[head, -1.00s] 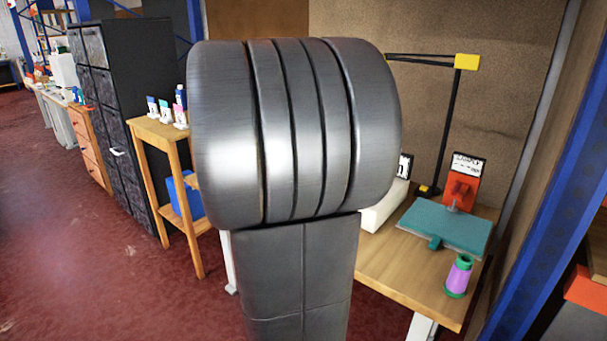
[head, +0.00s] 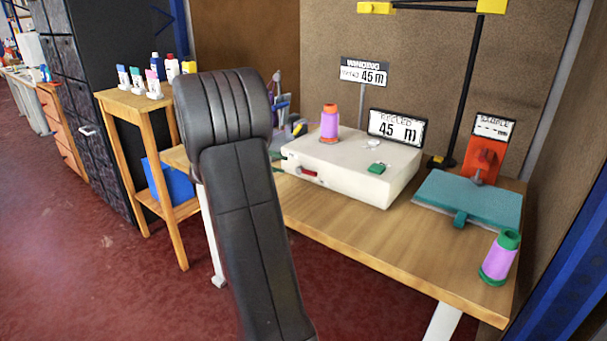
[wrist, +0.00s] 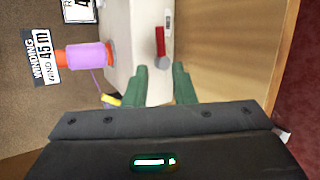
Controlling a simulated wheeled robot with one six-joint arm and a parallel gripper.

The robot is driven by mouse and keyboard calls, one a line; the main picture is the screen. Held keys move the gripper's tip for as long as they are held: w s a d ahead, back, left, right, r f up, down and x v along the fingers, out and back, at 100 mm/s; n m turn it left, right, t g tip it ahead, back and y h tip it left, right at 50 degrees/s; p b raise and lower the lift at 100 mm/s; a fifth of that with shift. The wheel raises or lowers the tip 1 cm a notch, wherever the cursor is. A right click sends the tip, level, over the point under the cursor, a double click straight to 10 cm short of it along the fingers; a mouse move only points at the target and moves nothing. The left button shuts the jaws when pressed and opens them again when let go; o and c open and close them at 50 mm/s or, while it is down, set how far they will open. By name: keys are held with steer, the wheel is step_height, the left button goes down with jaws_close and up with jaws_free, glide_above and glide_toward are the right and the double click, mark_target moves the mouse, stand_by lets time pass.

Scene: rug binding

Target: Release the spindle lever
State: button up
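The white winder box (head: 350,165) stands on the wooden bench with a purple thread spool with orange ends (head: 329,124) upright on top. A red lever (head: 307,173) is on the box's front face. In the wrist view, the lever (wrist: 160,42) with its grey round end lies ahead of my gripper (wrist: 162,82), in line with the gap between the fingers. The green fingers are apart, with nothing between them, and do not appear to touch the lever. In the head view, my gripper (head: 276,161) is mostly hidden behind my arm; its green tips show at the box's left end.
A display (head: 396,130) and a sign (head: 365,73) both read 45 m. The front middle of the bench (head: 370,245) is clear.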

mark_target(308, 173)
steer(key=b+x, duration=0.1)
steer(key=x, duration=0.9)
steer(key=shift+f, duration=0.1)
jaws_close()
